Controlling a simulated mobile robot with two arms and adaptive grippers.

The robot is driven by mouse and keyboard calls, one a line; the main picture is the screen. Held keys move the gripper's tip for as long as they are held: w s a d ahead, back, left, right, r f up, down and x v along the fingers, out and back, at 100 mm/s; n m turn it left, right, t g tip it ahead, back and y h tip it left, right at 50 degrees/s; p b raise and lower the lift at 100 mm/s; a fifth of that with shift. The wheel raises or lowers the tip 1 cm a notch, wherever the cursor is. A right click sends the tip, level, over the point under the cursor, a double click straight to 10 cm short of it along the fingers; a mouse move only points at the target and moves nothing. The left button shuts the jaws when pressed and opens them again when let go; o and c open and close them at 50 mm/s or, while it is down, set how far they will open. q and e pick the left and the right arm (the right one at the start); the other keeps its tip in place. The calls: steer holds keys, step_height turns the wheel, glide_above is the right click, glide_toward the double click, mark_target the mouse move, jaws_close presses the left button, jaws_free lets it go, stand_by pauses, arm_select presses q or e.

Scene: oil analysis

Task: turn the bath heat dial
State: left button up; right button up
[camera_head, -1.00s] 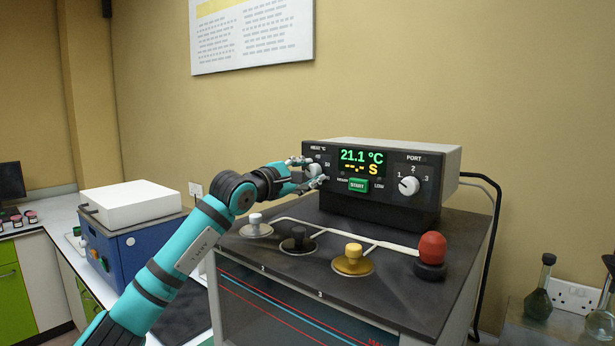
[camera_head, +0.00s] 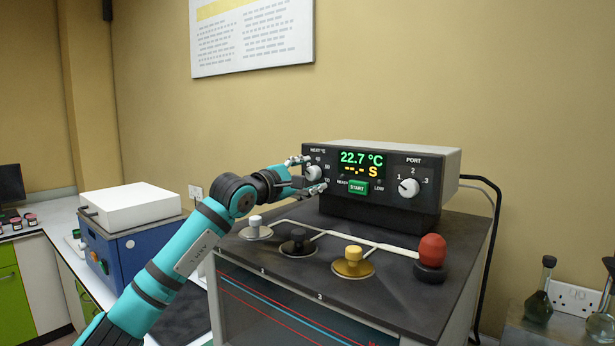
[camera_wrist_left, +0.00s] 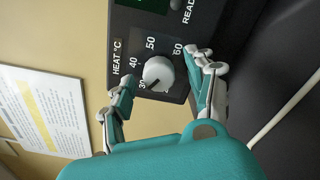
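The heat dial (camera_head: 312,173) is a round white knob at the left of the dark control panel (camera_head: 385,196). In the left wrist view the heat dial (camera_wrist_left: 158,73) has a scale marked 40, 50, 60 around it, and its dark pointer line points down-left near 30. My left gripper (camera_head: 307,174) is at the panel, its two fingers spread on either side of the dial. In the wrist view the left gripper (camera_wrist_left: 164,78) shows gaps between fingers and knob, so it is open and empty. The green display (camera_head: 361,158) reads 22.7 °C. My right gripper is not in view.
A white port dial (camera_head: 409,187) and green START button (camera_head: 358,187) share the panel. White (camera_head: 254,221), black (camera_head: 298,235) and yellow (camera_head: 353,252) knobs and a red knob (camera_head: 432,247) stand on the bath top in front. A blue box (camera_head: 135,252) stands left.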

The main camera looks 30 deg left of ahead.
arm_select(q)
steer(key=shift+s, duration=0.1)
steer(key=s+a, duration=0.1)
steer(key=s, duration=1)
steer(key=shift+s, duration=0.35)
